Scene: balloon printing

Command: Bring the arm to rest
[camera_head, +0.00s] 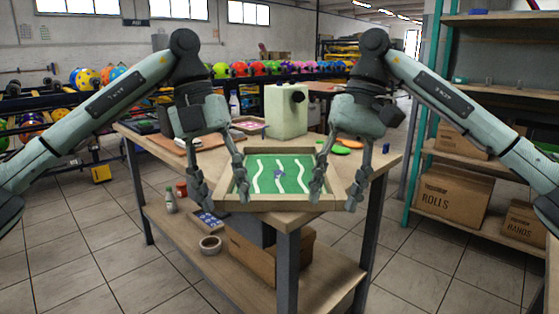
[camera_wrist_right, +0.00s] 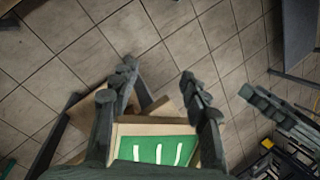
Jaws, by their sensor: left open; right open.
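My left gripper (camera_head: 221,190) hangs open with its fingers pointing down, at the left side of a wooden-framed tray (camera_head: 270,206) with a green panel and white wavy lines. My right gripper (camera_head: 337,190) hangs open at the tray's right side. It also shows open in the right wrist view (camera_wrist_right: 159,82), with the tray's green panel (camera_wrist_right: 150,150) below its fingers. Whether the fingers touch the tray frame cannot be told. A small bluish item (camera_head: 278,174) lies on the green panel.
The workbench (camera_head: 377,170) carries a pale green box (camera_head: 287,112), a pink-panelled frame (camera_head: 249,125) and orange and green discs (camera_head: 349,143). A tape roll (camera_head: 210,243) is on its lower shelf. Cartons (camera_head: 452,195) stand on the right rack. Tiled floor (camera_head: 100,262) is open at front left.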

